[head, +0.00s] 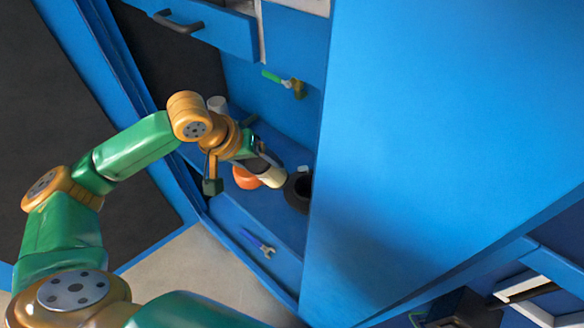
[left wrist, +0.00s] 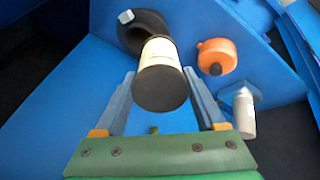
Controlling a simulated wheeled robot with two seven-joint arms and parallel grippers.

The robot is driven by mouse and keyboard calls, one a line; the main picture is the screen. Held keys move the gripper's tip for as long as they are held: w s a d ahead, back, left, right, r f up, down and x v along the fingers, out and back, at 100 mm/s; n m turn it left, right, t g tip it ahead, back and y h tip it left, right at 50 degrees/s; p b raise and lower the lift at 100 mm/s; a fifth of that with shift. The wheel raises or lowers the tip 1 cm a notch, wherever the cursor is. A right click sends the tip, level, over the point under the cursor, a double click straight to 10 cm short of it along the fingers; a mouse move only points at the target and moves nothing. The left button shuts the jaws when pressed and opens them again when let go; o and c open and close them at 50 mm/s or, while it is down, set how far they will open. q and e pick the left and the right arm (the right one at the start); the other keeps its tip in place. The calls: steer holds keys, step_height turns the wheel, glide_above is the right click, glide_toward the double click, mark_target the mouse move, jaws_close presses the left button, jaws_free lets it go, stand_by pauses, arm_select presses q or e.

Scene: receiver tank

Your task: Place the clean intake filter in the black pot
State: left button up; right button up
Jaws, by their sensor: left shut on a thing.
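The intake filter is a cream cylinder with a dark end (left wrist: 160,75). It also shows in the head view (head: 273,178). My left gripper (left wrist: 160,82) is shut on it; its fingers lie on both sides of the cylinder. In the head view my left gripper (head: 262,163) reaches into the blue cabinet. The black pot (head: 297,190) is just right of the filter, partly cut off by the blue panel. In the left wrist view the pot (left wrist: 133,42) is beyond the filter, which overlaps its rim. Whether they touch is unclear. My right gripper is not in view.
An orange round item (head: 245,180) sits left of the filter. A pale cylinder (left wrist: 243,112) is near it. A green-handled valve (head: 285,83) is on the back wall. A blue-handled tool (head: 259,245) is lower down. A large blue panel (head: 430,130) stands right.

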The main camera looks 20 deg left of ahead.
mark_target(247, 168)
arm_select(q)
steer(key=s+a+r, duration=0.2)
steer(key=s, duration=0.1)
steer(key=shift+a, duration=0.4)
steer(key=s+d+r+m+g+h+p, duration=0.1)
steer(key=s+d+r+m+p, duration=0.3)
steer(key=s+d, duration=0.2)
steer(key=shift+s+d+r+h, duration=0.25)
steer(key=shift+d+r+h, duration=0.15)
steer(key=shift+d, duration=0.8)
